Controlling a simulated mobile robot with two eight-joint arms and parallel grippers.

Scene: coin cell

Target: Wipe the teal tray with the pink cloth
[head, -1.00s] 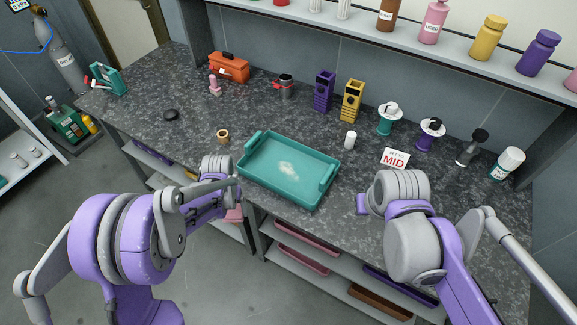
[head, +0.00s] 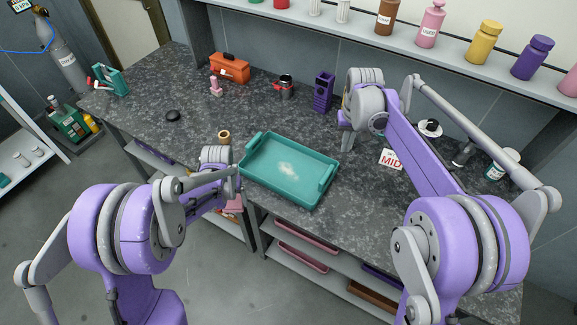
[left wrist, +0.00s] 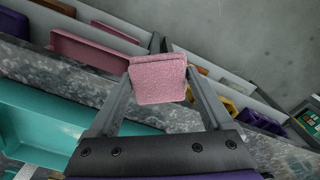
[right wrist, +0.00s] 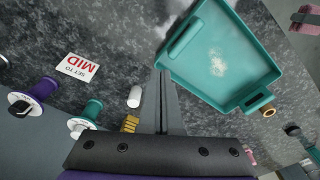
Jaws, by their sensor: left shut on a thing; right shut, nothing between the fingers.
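The teal tray (head: 268,181) lies on the dark counter near its front edge, with a pale powdery smudge (head: 288,170) on its floor. The smudge also shows in the right wrist view (right wrist: 217,66). My left gripper (head: 236,194) is shut on the pink cloth (left wrist: 158,80), a folded square pad at its fingertips. It is at the tray's left front corner, beyond the counter's edge. The tray's corner shows in the left wrist view (left wrist: 38,122). My right gripper (right wrist: 165,78) is shut and empty, above the counter to the right of the tray.
A card marked MID (head: 391,159) and spools (head: 430,128) stand right of the tray. A white cylinder (right wrist: 135,96) stands near my right gripper. A tan ring (head: 224,137) is left of the tray; a purple holder (head: 323,92) is behind. Shelves with pink trays (head: 302,259) lie below.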

